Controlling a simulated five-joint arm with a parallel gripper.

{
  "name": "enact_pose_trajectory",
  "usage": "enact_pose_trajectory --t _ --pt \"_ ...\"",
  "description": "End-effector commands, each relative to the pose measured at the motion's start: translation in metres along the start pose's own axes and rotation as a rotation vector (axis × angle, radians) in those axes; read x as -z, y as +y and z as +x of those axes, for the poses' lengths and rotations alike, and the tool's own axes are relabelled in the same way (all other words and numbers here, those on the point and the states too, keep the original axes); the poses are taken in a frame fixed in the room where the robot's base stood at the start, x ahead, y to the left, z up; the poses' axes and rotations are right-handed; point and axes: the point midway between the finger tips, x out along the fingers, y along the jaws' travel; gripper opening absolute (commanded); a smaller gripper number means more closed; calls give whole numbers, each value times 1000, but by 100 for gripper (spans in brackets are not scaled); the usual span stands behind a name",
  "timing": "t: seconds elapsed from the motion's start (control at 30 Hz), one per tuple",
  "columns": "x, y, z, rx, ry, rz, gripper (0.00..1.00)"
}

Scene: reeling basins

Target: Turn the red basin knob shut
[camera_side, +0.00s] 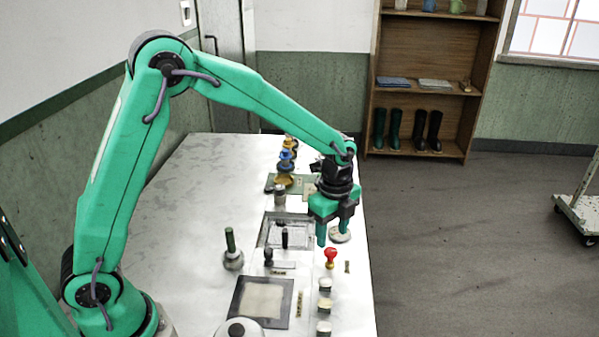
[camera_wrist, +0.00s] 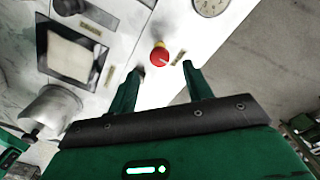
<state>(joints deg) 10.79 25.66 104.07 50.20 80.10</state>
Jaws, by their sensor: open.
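A small red round-topped knob (camera_side: 330,254) stands on the right part of the pale worktop in the side view. In the wrist view the red knob (camera_wrist: 159,56) has a yellow collar under it and a small label beside it. My gripper (camera_side: 333,234) points down above and a little behind the knob in the side view. In the wrist view my gripper (camera_wrist: 162,68) is open and empty, with the knob just beyond the fingertips and roughly between them. The fingers look apart from the knob. I cannot tell which basin it serves.
A round dial (camera_side: 340,236) lies close to the gripper. Square framed basins (camera_side: 237,300) and (camera_side: 268,219), dark-handled controls (camera_side: 268,256) and several pale round caps (camera_side: 324,307) stand nearby. A green-handled piece (camera_side: 232,250) is at left. The table's right edge is near.

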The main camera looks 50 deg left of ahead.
Motion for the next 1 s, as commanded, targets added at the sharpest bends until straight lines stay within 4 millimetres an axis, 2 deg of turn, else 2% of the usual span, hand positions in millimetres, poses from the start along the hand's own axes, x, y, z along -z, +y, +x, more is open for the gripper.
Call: enact_pose_trajectory --t 0.2,0.77,1.0 --pt "0 0 -24 2 0 0 50" --pt "-1 1 -32 4 1 -10 50" --pt "-9 12 -53 38 8 -116 50"
